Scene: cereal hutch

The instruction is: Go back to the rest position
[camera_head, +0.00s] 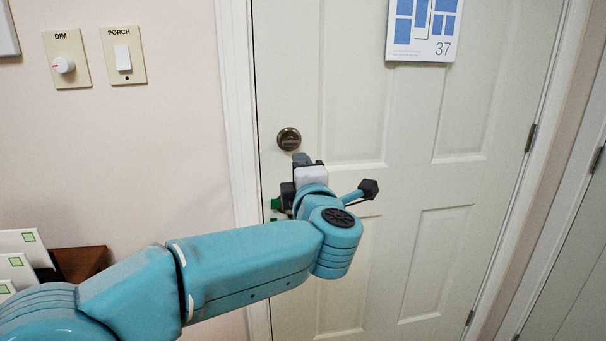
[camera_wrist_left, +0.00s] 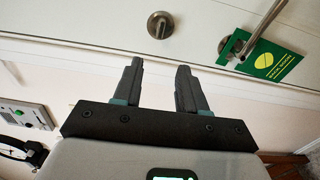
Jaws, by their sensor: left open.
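My left gripper (camera_head: 302,158) is in front of the pale door, just below the round deadbolt (camera_head: 289,138). In the left wrist view, my left gripper (camera_wrist_left: 161,66) has its two dark fingers apart with nothing between them. The deadbolt (camera_wrist_left: 160,24) lies beyond the fingertips, apart from them as far as I can tell. My left arm (camera_head: 250,262) reaches out from the lower left. My right gripper is not in view.
The door (camera_head: 350,110) carries a calendar sheet (camera_head: 422,30). A lever handle (camera_wrist_left: 264,27) with a green hang tag (camera_wrist_left: 274,62) is close by, mostly hidden in the head view. A dimmer (camera_head: 66,60) and a porch switch (camera_head: 123,55) are on the wall. White cards (camera_head: 18,243) stand lower left.

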